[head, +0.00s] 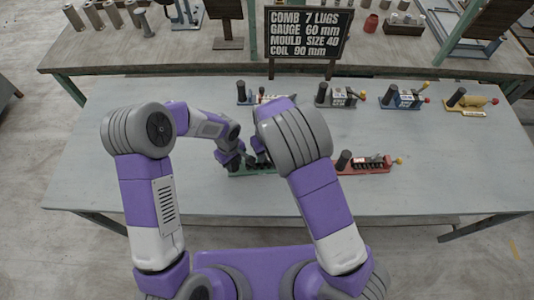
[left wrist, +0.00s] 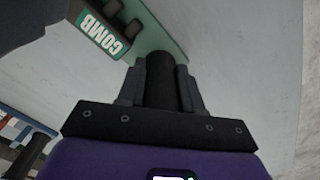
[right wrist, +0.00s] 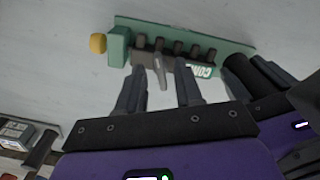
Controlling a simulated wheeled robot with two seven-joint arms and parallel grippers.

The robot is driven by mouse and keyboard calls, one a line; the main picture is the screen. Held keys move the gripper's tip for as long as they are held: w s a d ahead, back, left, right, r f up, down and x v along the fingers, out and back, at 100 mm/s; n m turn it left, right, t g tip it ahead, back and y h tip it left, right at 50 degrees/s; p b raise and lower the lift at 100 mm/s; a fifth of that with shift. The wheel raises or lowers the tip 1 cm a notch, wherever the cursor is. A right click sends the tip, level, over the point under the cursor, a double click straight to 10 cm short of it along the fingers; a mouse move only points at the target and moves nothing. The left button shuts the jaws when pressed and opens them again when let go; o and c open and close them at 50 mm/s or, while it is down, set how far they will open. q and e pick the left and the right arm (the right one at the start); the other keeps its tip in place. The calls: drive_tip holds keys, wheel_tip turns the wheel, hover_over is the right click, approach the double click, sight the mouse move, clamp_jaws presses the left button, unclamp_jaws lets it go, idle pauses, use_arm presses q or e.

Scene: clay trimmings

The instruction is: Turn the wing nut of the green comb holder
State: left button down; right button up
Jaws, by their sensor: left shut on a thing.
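The green comb holder (right wrist: 123,47) lies on the grey table, partly hidden by my arms in the head view (head: 238,173). In the right wrist view it has a row of dark lugs, a yellow knob (right wrist: 97,43) at one end and a COMB label. My left gripper (left wrist: 160,65) is shut on its black upright handle (left wrist: 160,82). My right gripper (right wrist: 160,76) is open at the holder's front. A small grey piece, seemingly the wing nut (right wrist: 158,69), shows between its fingertips, apart from both fingers as far as I can see.
A red holder (head: 376,169) lies just right of the green one. Blue (head: 402,101), yellow (head: 470,104) and other holders stand along the table's back. A black sign (head: 306,36) stands behind them. The table's left part and right front are clear.

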drive_tip(key=shift+f, duration=0.3)
clamp_jaws()
drive_tip(key=shift+m, duration=0.8)
unclamp_jaws()
